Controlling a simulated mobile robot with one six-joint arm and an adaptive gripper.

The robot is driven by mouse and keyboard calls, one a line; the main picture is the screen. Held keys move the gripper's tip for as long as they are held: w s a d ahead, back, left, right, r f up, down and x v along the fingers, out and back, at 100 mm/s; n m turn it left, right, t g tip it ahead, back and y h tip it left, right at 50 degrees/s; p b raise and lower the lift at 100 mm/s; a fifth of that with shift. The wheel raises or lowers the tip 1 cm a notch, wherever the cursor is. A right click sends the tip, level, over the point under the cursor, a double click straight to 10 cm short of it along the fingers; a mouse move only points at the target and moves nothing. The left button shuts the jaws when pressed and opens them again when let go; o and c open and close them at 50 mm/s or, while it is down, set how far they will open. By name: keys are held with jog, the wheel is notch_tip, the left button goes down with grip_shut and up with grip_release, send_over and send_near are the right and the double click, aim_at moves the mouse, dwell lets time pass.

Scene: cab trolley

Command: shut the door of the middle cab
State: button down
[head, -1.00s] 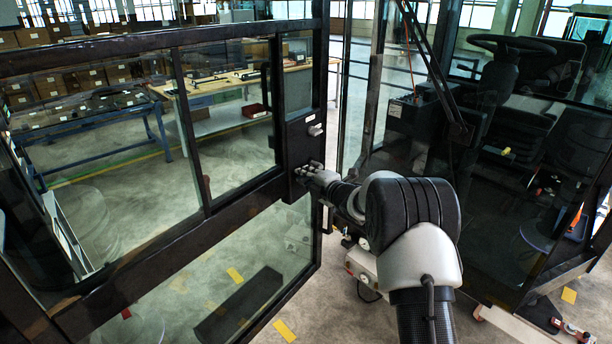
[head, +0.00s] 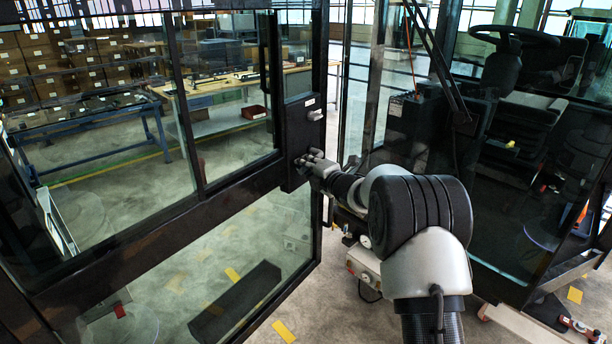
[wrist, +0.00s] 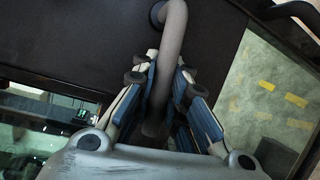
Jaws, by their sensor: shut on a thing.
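The cab door (head: 130,245) stands open on the left in the head view, a black frame with large glass panes. Its dark lock plate (head: 297,140) is at the door's right edge and carries a small grey knob (head: 316,115). My gripper (head: 312,162) is at the lower part of this plate. In the wrist view, a grey bar handle (wrist: 172,45) runs between the fingers of my gripper (wrist: 158,85), which are shut on it. The cab (head: 500,160) stands on the right with its doorway open, showing a steering wheel (head: 515,38) and a seat.
A dark wiper-like arm (head: 435,60) slants across the cab's front post. A trolley part with a red-and-grey box (head: 365,268) is on the floor beneath my arm. Workbenches (head: 90,115) and shelves of boxes stand behind the door glass. Yellow marks (head: 283,331) lie on the floor.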

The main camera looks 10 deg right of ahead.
aim_at(281, 157)
jog(key=shift+f+n+b, duration=0.1)
jog(key=shift+n+b, duration=0.2)
jog(key=shift+b, duration=0.6)
jog(key=shift+r, duration=0.2)
jog(key=w+a+p, duration=0.1)
jog(key=w+a, duration=0.5)
jog(key=shift+w+a+f, duration=0.15)
jog(key=shift+w+a, duration=0.1)
jog(key=shift+w, duration=0.15)
jog(key=c, duration=1.6)
grip_release()
jog(key=shift+a+f, duration=0.1)
jog(key=shift+f, duration=0.05)
jog(key=shift+s, duration=0.15)
